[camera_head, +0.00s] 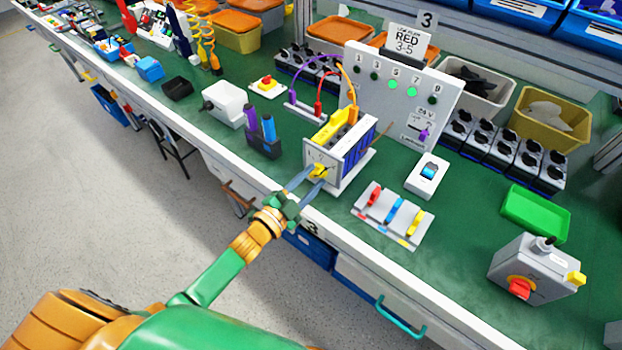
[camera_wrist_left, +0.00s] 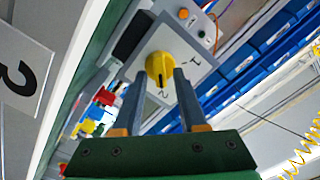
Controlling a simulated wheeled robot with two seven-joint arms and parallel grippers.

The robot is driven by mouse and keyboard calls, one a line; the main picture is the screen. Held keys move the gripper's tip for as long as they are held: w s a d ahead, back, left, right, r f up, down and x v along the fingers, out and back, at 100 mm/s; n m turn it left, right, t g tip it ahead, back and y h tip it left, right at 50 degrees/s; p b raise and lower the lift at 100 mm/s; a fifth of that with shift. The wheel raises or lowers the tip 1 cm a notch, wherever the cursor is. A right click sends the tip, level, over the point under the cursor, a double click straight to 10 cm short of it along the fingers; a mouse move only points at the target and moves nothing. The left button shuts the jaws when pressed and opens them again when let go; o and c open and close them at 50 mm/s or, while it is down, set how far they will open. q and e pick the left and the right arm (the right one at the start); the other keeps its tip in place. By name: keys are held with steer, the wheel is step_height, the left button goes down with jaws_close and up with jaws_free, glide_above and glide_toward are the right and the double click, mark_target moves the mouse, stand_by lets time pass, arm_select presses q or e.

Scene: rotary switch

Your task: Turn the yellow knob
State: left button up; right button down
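The yellow knob (camera_head: 318,171) sits on the front panel of a white switch box (camera_head: 345,163) near the bench's front edge. In the left wrist view the round knob (camera_wrist_left: 160,67) has a dark pointer line, and the digits 1 and 2 are printed beside it. My left gripper (camera_head: 314,176) reaches the panel from the front. Its two grey fingers (camera_wrist_left: 161,82) stand apart, one on each side of the knob; I see no clear contact. The fingers hide little of the knob. My right gripper is not in view.
A board with red, blue and yellow levers (camera_head: 393,215) lies right of the box. A purple-and-blue marker holder (camera_head: 263,140) stands on its left. Behind is a tall panel with lamps (camera_head: 405,90). A grey box with a red switch (camera_head: 533,270) stands far right.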

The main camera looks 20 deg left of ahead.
arm_select(q)
steer(key=v, duration=0.7)
stand_by(0.4)
steer(key=s+a+f+n+g+y, duration=0.2)
steer(key=s+f+n+g+y, duration=0.3)
steer(key=f, duration=0.7)
steer(key=s+a+f+n+g, duration=0.25)
steer(key=s+f, duration=0.45)
steer(key=f, duration=0.6)
steer(key=s+f+n+g, duration=0.1)
steer(key=s+f+g, duration=0.1)
steer(key=s, duration=0.4)
steer(key=s+d+f+n+g, duration=0.1)
steer(key=s+f+g, duration=0.2)
steer(key=s, duration=0.4)
steer(key=s+d+f+n+g+y, duration=0.1)
steer(key=s+f+g, duration=0.2)
steer(key=s, duration=0.3)
steer(key=shift+s+f, duration=0.3)
steer(key=shift+s, duration=0.05)
